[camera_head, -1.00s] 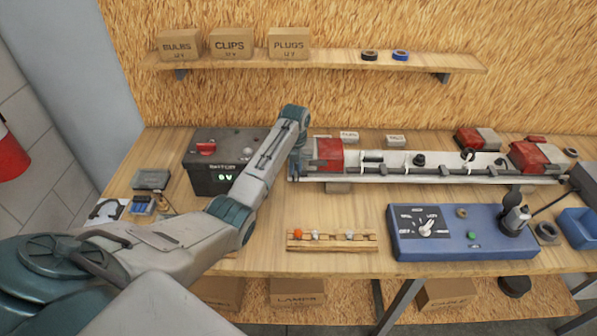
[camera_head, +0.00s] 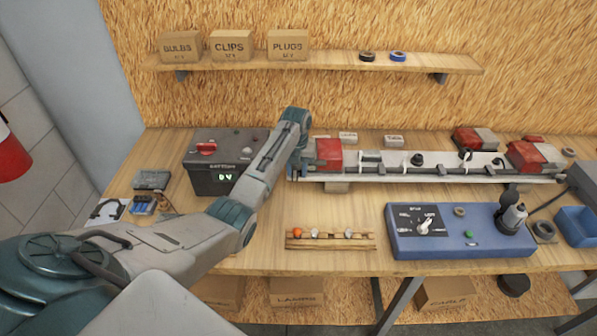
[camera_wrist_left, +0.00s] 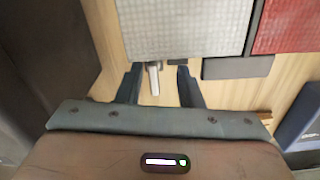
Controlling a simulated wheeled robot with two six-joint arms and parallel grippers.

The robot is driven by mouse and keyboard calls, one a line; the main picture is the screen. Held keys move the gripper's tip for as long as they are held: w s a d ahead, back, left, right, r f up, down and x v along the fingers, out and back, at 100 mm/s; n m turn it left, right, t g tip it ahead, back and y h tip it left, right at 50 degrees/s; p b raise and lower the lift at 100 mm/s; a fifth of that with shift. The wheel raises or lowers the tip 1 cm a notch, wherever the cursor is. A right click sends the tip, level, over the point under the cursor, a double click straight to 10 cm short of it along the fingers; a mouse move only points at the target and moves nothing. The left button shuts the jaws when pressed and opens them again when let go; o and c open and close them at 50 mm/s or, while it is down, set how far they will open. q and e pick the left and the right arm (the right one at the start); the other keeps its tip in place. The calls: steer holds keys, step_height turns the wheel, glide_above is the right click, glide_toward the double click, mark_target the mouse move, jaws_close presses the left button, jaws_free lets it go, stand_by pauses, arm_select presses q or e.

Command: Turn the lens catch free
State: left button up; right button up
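My left gripper (camera_head: 297,172) is at the left end of the white trailer board (camera_head: 352,177), mostly hidden behind its own wrist in the head view. In the left wrist view, its two dark fingers (camera_wrist_left: 160,88) are open. A small pale lever, which looks like the lens catch (camera_wrist_left: 154,78), stands between them with a gap on each side. It lies at the near edge of the ribbed grey lens part (camera_wrist_left: 180,25). A red lens part (camera_wrist_left: 288,25) is to its right; the red lens (camera_head: 328,152) also shows in the head view. My right gripper is not in view.
A dark battery box (camera_head: 207,178) stands left of the arm. A bulb rack (camera_head: 330,243) and a blue test box (camera_head: 440,243) are in front of the board. A second red and grey lamp (camera_head: 525,156) is at its right end. Bare bench lies between board and rack.

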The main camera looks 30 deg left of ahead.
arm_select(q)
steer(key=shift+a, duration=0.1)
steer(key=shift+w, duration=0.1)
steer(key=shift+w+a+r, duration=0.1)
steer(key=shift+w+r, duration=0.05)
steer(key=shift+r, duration=2.85)
